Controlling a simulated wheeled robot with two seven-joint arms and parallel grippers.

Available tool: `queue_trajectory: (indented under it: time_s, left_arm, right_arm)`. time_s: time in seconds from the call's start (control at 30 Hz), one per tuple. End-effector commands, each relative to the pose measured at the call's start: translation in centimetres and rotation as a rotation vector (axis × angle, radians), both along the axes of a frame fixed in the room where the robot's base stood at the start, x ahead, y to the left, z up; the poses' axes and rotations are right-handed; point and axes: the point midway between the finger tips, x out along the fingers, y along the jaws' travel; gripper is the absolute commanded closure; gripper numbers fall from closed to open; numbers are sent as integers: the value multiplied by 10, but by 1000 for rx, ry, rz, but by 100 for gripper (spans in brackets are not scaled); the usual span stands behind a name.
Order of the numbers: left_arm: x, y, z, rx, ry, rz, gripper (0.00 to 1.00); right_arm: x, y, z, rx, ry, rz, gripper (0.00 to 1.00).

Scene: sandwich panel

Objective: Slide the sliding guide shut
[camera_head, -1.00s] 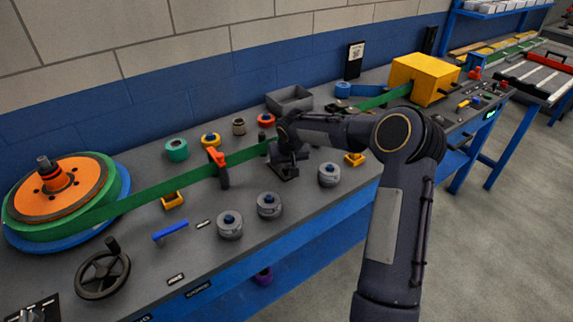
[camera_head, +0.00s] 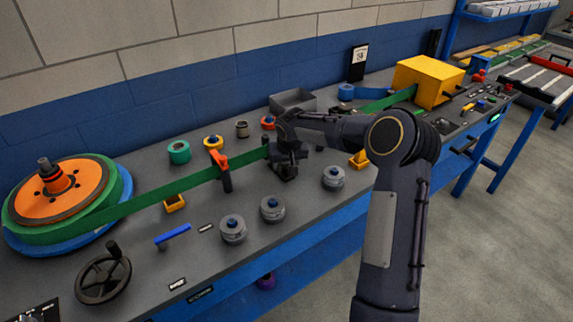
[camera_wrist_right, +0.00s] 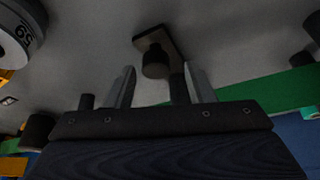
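My right gripper (camera_head: 285,152) is over the bench at the green strip (camera_head: 165,188). A dark piece with a foot (camera_head: 287,174), which looks like the sliding guide, stands right below it; the hand hides most of it. In the right wrist view my right gripper's two grey fingers (camera_wrist_right: 160,87) stand apart. A dark bracket with a round knob (camera_wrist_right: 154,62) and a thin post (camera_wrist_right: 178,85) shows ahead of and between them, the post close to the right finger. A gap shows beside the left finger; contact cannot be told. My left gripper is out of view.
An orange-handled clamp (camera_head: 221,170) stands at the strip to the left. Grey rollers (camera_head: 272,209) line the bench front. A grey bin (camera_head: 293,101) is behind the hand, a yellow box (camera_head: 428,82) at the right, and an orange-and-green reel (camera_head: 60,195) at the left.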

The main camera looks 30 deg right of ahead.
Motion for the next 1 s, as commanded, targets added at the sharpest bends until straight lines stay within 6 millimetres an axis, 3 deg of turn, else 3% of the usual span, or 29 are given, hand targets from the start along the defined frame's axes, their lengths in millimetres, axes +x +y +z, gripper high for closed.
queue_trajectory:
  time_s: [0.27,0.7,1.0]
  left_arm:
    - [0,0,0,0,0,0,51]
    - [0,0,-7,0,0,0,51]
    - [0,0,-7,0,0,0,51]
  right_arm:
    - [-2,0,2,0,3,-2,52]
    - [-25,8,62,-1,0,0,52]
    - [-29,9,72,1,3,0,52]
